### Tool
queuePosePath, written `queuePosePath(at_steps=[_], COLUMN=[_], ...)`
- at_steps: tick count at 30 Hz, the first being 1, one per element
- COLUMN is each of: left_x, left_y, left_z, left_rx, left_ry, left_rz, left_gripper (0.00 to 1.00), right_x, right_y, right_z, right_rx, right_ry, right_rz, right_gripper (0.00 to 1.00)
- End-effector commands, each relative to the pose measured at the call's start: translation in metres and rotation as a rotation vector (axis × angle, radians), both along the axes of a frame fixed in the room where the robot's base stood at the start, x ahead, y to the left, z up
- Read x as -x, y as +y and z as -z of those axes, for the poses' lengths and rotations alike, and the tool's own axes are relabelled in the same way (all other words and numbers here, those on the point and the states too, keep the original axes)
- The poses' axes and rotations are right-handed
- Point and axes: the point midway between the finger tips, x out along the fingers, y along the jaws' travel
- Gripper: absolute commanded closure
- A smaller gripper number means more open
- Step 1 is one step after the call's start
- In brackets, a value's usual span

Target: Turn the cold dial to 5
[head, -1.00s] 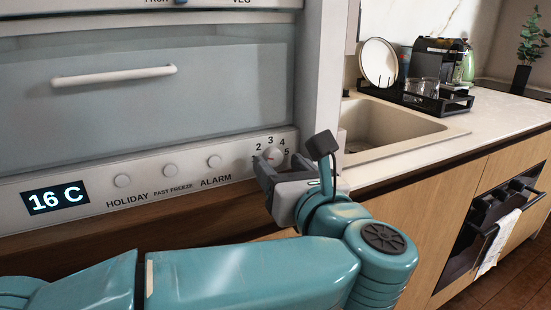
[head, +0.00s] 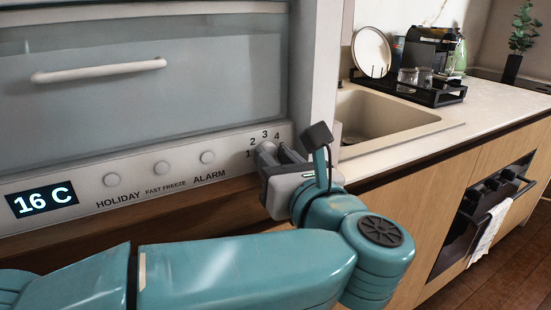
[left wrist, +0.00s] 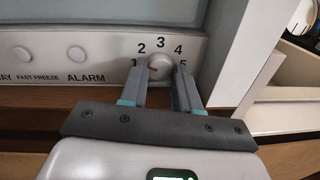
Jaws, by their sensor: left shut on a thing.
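The cold dial (left wrist: 160,63) is a round white knob on the fridge panel, with the numbers 1 to 5 around it. The dial (head: 266,147) is partly covered by my gripper in the head view. My left gripper (left wrist: 159,73) has its two dark fingers on either side of the dial and is shut on it. The left gripper (head: 276,154) also shows in the head view, where it hides the 5. My right gripper is not in view.
The panel has buttons for holiday (head: 112,180), fast freeze (head: 161,168) and alarm (head: 208,157), and a display (head: 42,200) reading 16 C. A drawer handle (head: 98,71) is above. The sink (head: 378,115) and counter lie to the right.

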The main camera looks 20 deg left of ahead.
Motion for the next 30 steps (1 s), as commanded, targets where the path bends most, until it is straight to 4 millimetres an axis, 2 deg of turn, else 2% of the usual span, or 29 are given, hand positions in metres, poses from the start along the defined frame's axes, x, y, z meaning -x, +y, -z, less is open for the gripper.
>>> queuePosePath(at_steps=[5, 15, 25, 26, 27, 28, 30], left_x=[-0.0009, -0.0020, -0.0019, -0.0019, -0.0019, -0.0019, -0.0018], left_y=[0.0010, 0.0017, 0.0019, 0.0019, 0.0019, 0.0019, 0.0017], left_z=[-0.0001, -0.0023, -0.0012, -0.0012, -0.0012, -0.0012, -0.0011], left_rx=[-0.066, -0.332, -0.349, -0.349, -0.349, -0.349, -0.349], left_ry=[0.068, 0.335, 0.353, 0.353, 0.353, 0.353, 0.353], left_rz=[-0.001, -0.001, -0.002, -0.002, -0.002, -0.001, -0.001], left_gripper=[0.99, 0.99, 0.99, 0.62, 0.49, 0.43, 0.43], right_x=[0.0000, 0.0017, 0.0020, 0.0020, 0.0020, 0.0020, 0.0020], right_y=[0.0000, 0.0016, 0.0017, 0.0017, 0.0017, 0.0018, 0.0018], right_z=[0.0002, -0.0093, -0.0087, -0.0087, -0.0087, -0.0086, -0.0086], right_rx=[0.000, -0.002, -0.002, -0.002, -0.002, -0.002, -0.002], right_ry=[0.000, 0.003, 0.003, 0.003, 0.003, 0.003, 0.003], right_rz=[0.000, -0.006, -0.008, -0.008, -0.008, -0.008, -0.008], right_gripper=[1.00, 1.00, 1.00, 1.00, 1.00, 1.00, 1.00])
